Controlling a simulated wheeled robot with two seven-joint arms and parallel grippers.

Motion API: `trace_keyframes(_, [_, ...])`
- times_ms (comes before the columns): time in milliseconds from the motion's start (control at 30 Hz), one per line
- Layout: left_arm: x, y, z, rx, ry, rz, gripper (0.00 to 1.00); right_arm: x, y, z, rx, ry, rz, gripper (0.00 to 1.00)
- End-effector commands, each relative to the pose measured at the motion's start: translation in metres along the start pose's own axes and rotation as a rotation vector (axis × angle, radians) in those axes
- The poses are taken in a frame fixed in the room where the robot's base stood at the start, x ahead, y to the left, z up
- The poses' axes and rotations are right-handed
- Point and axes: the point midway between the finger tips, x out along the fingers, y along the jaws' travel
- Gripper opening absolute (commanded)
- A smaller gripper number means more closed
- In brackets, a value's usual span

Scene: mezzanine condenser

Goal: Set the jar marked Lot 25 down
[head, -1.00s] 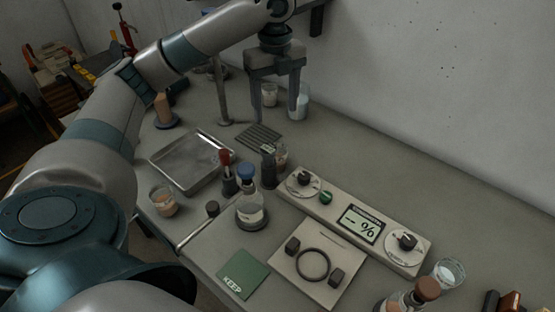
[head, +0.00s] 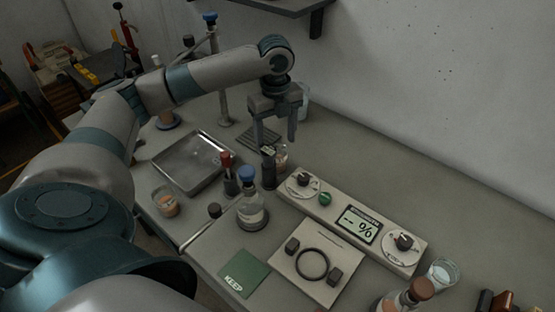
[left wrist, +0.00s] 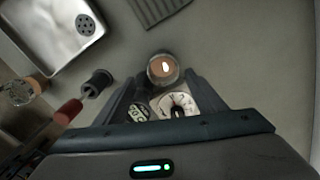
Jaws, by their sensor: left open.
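No lot mark is legible on any jar, so I cannot tell which is Lot 25. A small glass jar with orange-brown contents (head: 281,154) stands on the bench below my left gripper (head: 275,141). It also shows in the left wrist view (left wrist: 163,69), just beyond and between the fingertips. My left gripper (left wrist: 160,82) is open and empty, pointing down. Another jar with orange contents (head: 165,203) stands at the bench's left edge, and a clear one (head: 443,273) at the right. A further glass (head: 303,98) at the back is partly hidden. My right gripper is out of view.
A black cylinder (head: 268,170) stands close beside the jar under my gripper. Bench right of my gripper is clear.

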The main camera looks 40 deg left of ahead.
Motion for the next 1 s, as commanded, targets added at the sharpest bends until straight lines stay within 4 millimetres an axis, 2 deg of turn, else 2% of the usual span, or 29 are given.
trace_keyframes(167, [0.007,-0.001,0.0,-0.001,0.001,0.003,0.64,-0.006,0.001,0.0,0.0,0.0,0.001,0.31])
trace_keyframes(333, [0.027,-0.005,-0.001,0.001,0.003,0.004,0.64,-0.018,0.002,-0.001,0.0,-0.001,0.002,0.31])
trace_keyframes(533, [0.048,-0.006,0.0,0.0,0.001,0.002,0.64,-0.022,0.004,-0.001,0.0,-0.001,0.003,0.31])
trace_keyframes(1000, [0.052,-0.006,0.0,0.0,0.0,0.0,0.64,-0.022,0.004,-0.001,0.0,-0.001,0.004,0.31])
